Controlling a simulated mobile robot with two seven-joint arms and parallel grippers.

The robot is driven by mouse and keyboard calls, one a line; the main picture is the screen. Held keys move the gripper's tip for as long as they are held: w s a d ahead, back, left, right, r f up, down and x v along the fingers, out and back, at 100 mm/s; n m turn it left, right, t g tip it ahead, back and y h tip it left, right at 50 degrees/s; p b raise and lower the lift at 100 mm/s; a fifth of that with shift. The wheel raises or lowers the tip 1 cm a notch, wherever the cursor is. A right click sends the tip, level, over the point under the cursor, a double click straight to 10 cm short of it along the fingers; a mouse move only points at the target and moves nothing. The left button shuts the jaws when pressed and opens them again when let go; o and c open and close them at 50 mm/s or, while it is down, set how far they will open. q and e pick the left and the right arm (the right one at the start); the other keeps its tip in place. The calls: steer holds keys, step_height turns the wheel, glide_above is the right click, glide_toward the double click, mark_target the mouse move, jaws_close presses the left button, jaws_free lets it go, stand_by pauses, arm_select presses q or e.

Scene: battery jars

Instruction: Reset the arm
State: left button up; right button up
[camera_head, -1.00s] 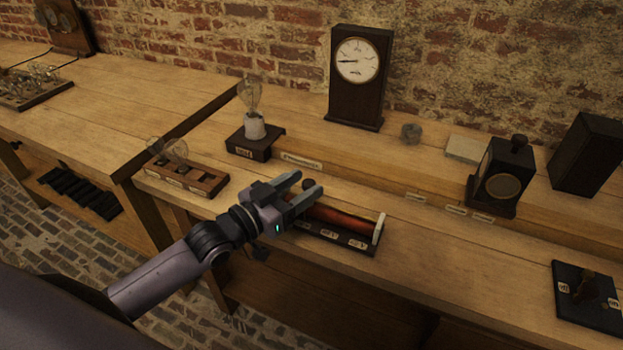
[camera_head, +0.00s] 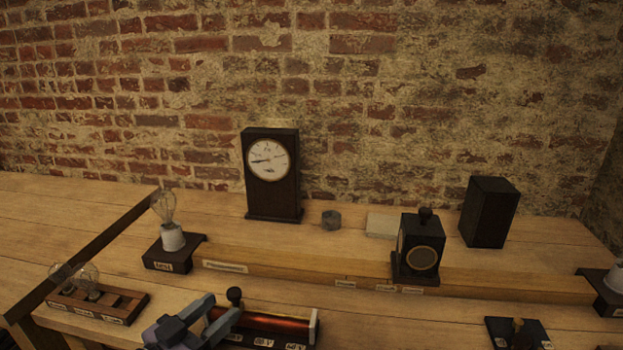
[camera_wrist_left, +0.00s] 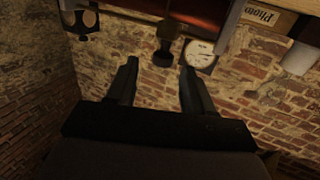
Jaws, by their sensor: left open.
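My left gripper (camera_head: 218,312) is at the bottom of the head view, in front of a coil device with a red-brown cylinder (camera_head: 275,322) and a black knob (camera_head: 234,296). Its two fingers are apart and nothing shows between them. In the left wrist view the two dark fingers of my left gripper (camera_wrist_left: 158,72) are spread, with a dark knob on a stem (camera_wrist_left: 165,50) beyond them and the brick wall behind. Whether the fingers touch the coil device cannot be told. My right gripper is not in view.
A clock in a dark case (camera_head: 271,197), a bulb on a stand (camera_head: 172,238), a black box with a round front (camera_head: 418,247) and a taller dark box (camera_head: 488,212) stand on the raised shelf. A bulb rack (camera_head: 98,302) is at left, a switch (camera_head: 517,334) at lower right.

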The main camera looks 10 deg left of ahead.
arm_select(q)
steer(key=s+d+f+n+g+y, duration=0.1)
steer(key=s+d+f+g+y, duration=0.1)
steer(key=s+f+g+y, duration=0.45)
steer(key=s+a+f+n+g, duration=0.1)
steer(key=s+a+f+g, duration=0.15)
steer(key=s, duration=0.65)
steer(key=s+a+f+n+g, duration=0.1)
steer(key=s+f+g, duration=0.2)
steer(key=s, duration=0.6)
steer(key=w+d+f+t+h+p, duration=0.1)
steer(key=w+d+f+t, duration=0.1)
steer(key=w+f+t, duration=0.4)
steer(key=shift+w+d+f+t+p, duration=0.25)
steer(key=shift+f+t+p, duration=0.05)
steer(key=shift+f+p, duration=0.1)
stand_by(1.8)
